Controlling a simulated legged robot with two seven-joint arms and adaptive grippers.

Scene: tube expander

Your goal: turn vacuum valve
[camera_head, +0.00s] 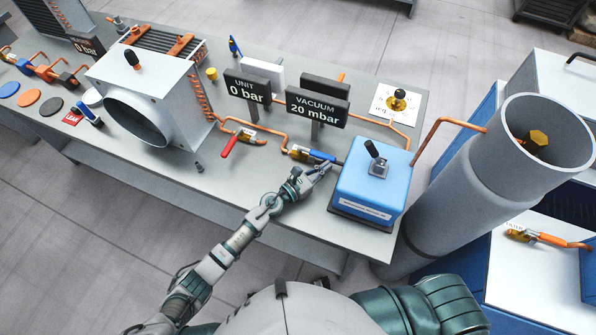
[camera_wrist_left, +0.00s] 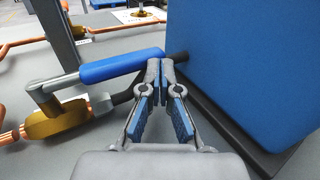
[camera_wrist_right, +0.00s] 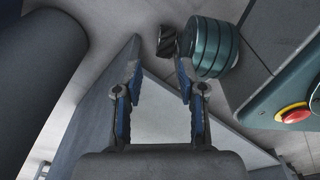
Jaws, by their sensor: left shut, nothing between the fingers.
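A brass valve (camera_head: 300,153) with a blue lever handle (camera_head: 322,157) sits on the copper line below the VACUUM 20 mbar sign (camera_head: 317,106). In the left wrist view the blue handle (camera_wrist_left: 122,66) points right from the brass body (camera_wrist_left: 55,121), towards the blue pump box. My right gripper (camera_wrist_right: 158,62) is open and empty, away from the valve.
The blue vacuum pump box (camera_head: 366,190) stands close right of my left gripper. A red-handled valve (camera_head: 231,144) lies to the left, near the UNIT 0 bar sign (camera_head: 247,88). A tall grey cylinder (camera_head: 475,190) stands beyond the table's right end.

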